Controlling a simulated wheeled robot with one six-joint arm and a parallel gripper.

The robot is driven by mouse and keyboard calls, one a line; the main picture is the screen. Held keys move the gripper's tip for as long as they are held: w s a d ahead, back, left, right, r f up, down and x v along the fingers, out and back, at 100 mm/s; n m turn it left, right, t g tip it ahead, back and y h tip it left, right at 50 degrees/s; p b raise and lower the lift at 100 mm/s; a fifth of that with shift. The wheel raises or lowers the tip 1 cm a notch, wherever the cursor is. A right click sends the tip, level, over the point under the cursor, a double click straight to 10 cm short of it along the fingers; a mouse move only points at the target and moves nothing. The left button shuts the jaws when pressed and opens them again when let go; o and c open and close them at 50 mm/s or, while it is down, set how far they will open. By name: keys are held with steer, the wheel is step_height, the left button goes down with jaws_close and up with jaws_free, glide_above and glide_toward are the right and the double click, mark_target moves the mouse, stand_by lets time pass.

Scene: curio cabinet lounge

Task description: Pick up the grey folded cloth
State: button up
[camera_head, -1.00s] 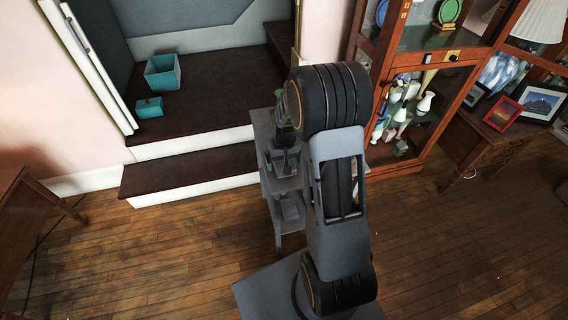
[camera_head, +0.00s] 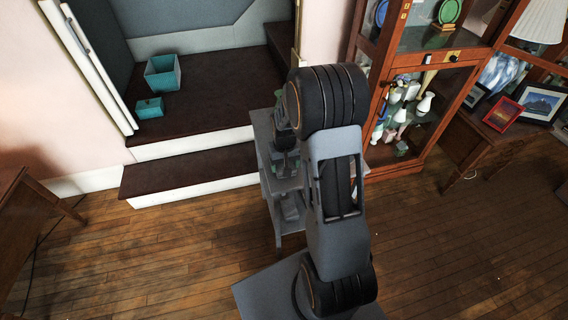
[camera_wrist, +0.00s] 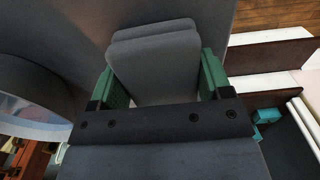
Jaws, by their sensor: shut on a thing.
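The grey folded cloth (camera_wrist: 155,55) is in the wrist view, a layered slab with rounded corners. My gripper (camera_wrist: 160,78) has its two green fingers on either side of the cloth and is shut on it. Grey surface shows around the cloth; I cannot tell whether the cloth is touching it or lifted. In the head view my gripper (camera_head: 281,124) is over the small grey stand (camera_head: 262,122), partly hidden behind my arm. The cloth cannot be made out there.
A carpeted step (camera_head: 190,178) is left of the stand, with a teal bin (camera_head: 163,78) and a small teal box (camera_head: 150,108) on the platform above. A glass-doored wooden cabinet (camera_head: 433,62) stands to the right. Wooden floor (camera_head: 150,255) in front is clear.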

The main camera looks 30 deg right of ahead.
step_height(320, 180, up, 10)
steer(key=shift+p, duration=0.5)
